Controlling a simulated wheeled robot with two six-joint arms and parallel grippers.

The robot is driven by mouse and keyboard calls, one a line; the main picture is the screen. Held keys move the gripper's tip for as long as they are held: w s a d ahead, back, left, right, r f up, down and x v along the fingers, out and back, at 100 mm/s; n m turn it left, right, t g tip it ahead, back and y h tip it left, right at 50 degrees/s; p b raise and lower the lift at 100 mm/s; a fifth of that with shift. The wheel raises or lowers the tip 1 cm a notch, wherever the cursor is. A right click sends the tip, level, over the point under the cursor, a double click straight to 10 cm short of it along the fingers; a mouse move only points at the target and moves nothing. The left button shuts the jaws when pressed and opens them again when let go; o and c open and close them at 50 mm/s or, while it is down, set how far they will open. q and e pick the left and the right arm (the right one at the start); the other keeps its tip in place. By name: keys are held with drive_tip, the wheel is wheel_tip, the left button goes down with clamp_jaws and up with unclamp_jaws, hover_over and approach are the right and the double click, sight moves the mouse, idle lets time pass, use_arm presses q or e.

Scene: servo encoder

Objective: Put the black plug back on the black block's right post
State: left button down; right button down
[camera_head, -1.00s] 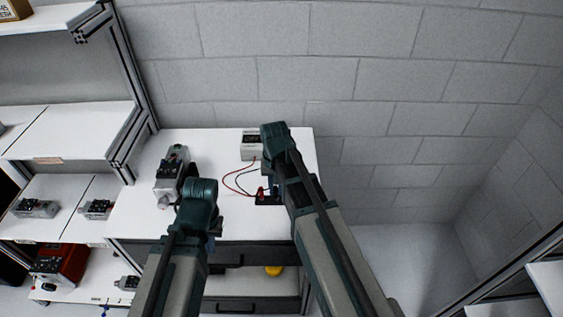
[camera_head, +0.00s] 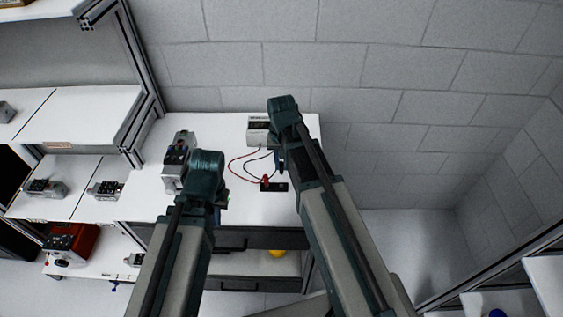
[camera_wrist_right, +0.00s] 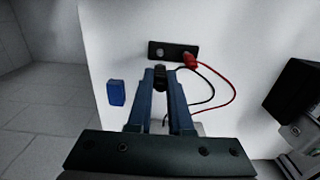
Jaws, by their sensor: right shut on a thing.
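The black block (camera_head: 280,187) lies on the white bench, with a red plug (camera_head: 265,179) on its left post in the head view. The right wrist view shows the block (camera_wrist_right: 172,47) from the opposite side: red plug (camera_wrist_right: 191,60) at right, bare post (camera_wrist_right: 158,53) at left. My right gripper (camera_wrist_right: 161,76) is shut on the black plug (camera_wrist_right: 160,70), apart from the block; a black cable trails from it. The right gripper (camera_head: 280,167) is behind the block in the head view. My left gripper (camera_head: 205,205) is left of the block, its fingers hidden by its wrist.
A white power box (camera_head: 258,127) stands at the bench's back, with red and black cables. A grey device (camera_head: 178,152) stands left. A blue piece (camera_wrist_right: 116,92) lies beside my right gripper in the wrist view. The bench's right edge is close.

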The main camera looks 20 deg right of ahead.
drive_tip(key=shift+f+b, duration=3.15)
drive_tip(key=shift+f, duration=0.15)
drive_tip(key=shift+f, duration=0.2)
drive_tip(key=c, duration=0.8)
unclamp_jaws()
drive_tip(key=shift+o, duration=0.2)
drive_tip(key=shift+r, duration=0.2)
wheel_tip(320, 180, up, 7)
drive_tip(key=p, duration=0.7)
drive_tip(key=shift+f, duration=0.1)
drive_tip(key=shift+f, duration=0.1)
